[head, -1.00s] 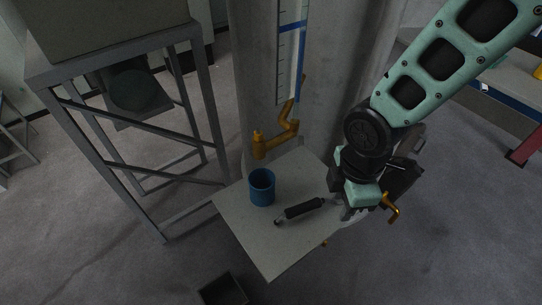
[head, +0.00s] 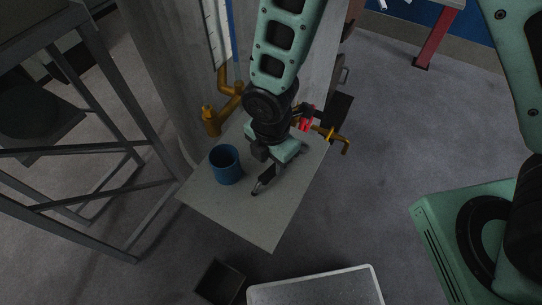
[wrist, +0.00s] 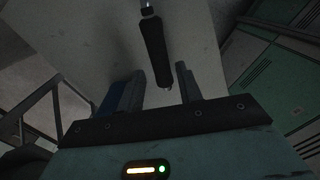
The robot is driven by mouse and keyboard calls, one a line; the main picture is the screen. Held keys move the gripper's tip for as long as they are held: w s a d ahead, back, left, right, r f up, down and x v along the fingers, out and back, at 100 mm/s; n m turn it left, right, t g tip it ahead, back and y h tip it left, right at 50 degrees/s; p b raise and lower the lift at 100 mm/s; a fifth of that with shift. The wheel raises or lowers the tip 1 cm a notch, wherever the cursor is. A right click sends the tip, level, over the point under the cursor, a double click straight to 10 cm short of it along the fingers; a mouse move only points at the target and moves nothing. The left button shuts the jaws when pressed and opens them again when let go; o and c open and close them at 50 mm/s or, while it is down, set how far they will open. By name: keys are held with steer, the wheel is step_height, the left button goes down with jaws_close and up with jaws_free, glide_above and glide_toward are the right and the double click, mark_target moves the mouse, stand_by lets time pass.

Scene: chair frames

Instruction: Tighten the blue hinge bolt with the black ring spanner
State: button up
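A black-handled tool with a metal end, which looks like the spanner (head: 262,183), lies on the small grey table (head: 233,222). In the wrist view the spanner (wrist: 155,48) lies ahead of and between my fingers, its near end close to the fingertips. My gripper (wrist: 158,90) is open, with a gap on both sides of the handle. In the head view my gripper (head: 273,166) is above the table and hides part of the tool. I cannot make out the blue hinge bolt in either view.
A blue cup (head: 225,167) stands on the table left of my gripper. Orange pipes (head: 211,120) rise behind the table, and another orange fitting (head: 343,142) is to the right. A metal frame (head: 127,175) stands at left. A dark box (head: 220,280) is on the floor.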

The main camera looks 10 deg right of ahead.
mark_target(272, 169)
step_height(272, 169, down, 4)
steer(key=shift+r+b, duration=0.2)
steer(key=shift+b, duration=0.9)
steer(key=shift+r, duration=0.2)
jaws_close()
steer(key=shift+r+p, duration=2.3)
steer(key=shift+r, duration=0.2)
steer(key=shift+d, duration=0.1)
